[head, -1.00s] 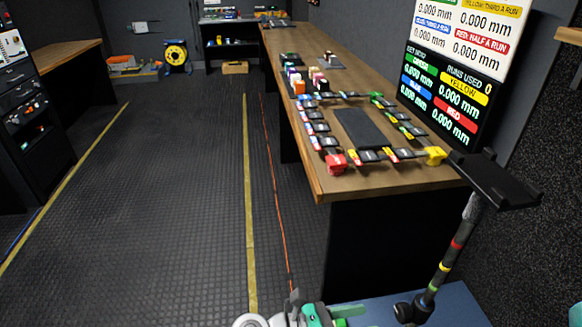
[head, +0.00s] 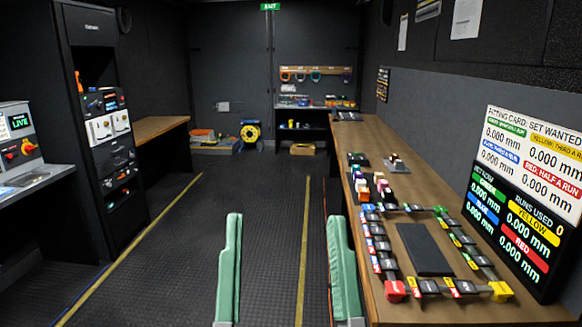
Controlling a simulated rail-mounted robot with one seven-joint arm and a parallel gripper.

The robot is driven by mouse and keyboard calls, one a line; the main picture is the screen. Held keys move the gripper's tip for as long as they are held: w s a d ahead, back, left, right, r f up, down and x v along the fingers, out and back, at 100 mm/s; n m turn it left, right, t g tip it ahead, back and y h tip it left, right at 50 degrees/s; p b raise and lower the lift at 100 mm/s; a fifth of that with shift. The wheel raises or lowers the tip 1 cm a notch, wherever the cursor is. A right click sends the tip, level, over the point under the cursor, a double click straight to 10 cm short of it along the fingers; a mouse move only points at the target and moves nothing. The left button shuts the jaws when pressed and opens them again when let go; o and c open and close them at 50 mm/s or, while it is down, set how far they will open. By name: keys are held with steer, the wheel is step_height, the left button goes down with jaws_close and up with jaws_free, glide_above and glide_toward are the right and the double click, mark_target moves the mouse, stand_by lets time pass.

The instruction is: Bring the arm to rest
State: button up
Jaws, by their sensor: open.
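My gripper (head: 285,217) points up the aisle at the bottom middle of the head view. Its two green-padded fingers stand well apart, with nothing between them. Dark floor shows through the gap. The right finger appears close to the left edge of the wooden bench in the picture; I cannot tell the distance in depth. The rest of my arm is below the frame.
The long bench (head: 455,310) on the right carries a dark pad (head: 424,249) ringed by small coloured blocks and connectors. A screen (head: 520,205) stands at its right. A rack (head: 100,130) stands left. The floor aisle (head: 190,235) is clear.

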step_height(320, 180, up, 39)
steer(key=s+n+g+p, duration=0.1)
steer(key=s+p, duration=0.1)
steer(key=p, duration=3.6)
steer(key=shift+h, duration=0.3)
steer(key=shift+f, duration=0.15)
